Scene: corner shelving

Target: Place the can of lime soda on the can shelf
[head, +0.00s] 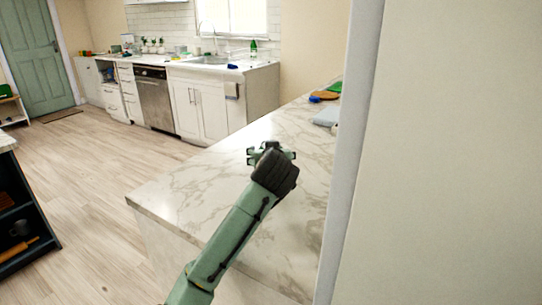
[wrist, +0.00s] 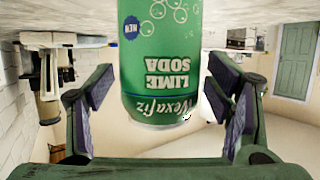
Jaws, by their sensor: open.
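The can of lime soda (wrist: 160,62) is green with white lettering and shows large and upside down in the wrist view. It sits between the two spread fingers of my gripper (wrist: 162,95), with visible gaps on both sides of the can. In the head view, my gripper (head: 270,152) is over the marble counter (head: 180,195). The can does not show there; the dark wrist seems to hide it. I cannot pick out a can shelf with certainty in either view.
A pale wall (head: 450,150) stands close on the right. A brown board (head: 325,95) and a grey item (head: 327,117) lie farther back on the counter. A dark shelf unit (head: 40,245) with a mug is at the left edge. The wooden floor between is clear.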

